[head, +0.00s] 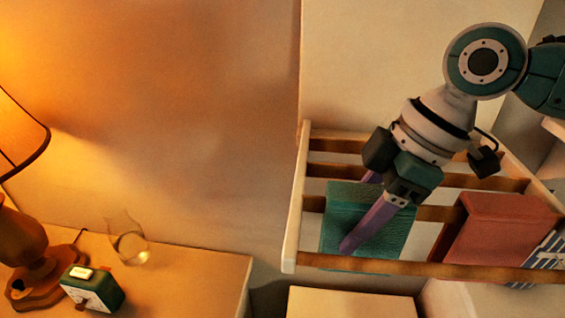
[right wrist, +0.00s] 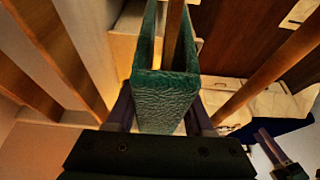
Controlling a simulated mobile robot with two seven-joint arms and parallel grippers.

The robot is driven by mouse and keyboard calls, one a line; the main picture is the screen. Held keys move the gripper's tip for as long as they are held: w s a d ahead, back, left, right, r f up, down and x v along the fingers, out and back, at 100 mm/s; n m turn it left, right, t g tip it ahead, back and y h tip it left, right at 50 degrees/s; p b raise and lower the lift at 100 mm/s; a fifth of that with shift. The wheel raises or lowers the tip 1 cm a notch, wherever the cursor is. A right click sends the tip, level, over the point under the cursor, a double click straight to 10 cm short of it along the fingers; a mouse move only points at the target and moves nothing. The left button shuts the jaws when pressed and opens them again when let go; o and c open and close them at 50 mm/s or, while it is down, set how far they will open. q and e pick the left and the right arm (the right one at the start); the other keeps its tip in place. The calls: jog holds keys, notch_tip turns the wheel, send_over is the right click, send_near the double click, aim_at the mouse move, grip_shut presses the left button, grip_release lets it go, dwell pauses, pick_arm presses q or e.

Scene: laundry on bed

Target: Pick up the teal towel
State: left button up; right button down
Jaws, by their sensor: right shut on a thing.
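The teal towel (head: 400,236) hangs folded over a slat of a wooden rack in the head view. In the right wrist view the teal towel (right wrist: 166,95) is close up, draped over a slat, with its near end between my fingers. My right gripper (head: 358,214) is at the towel, its purple fingers reaching down over it. In the right wrist view my right gripper (right wrist: 163,118) has one finger on each side of the towel and is shut on it.
The wooden rack (head: 292,225) has several slats. A red towel (head: 495,232) and a striped cloth (head: 545,255) hang to the right. On the left, a lamp (head: 22,130), a green clock (head: 93,288) and a clear glass (head: 128,243) stand on a nightstand (head: 195,270).

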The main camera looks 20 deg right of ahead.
jog(key=shift+r, duration=0.15)
notch_tip(320, 180, up, 20)
dwell(0.7)
notch_tip(320, 180, up, 15)
jog(key=p, duration=1.7)
jog(key=shift+p, duration=0.3)
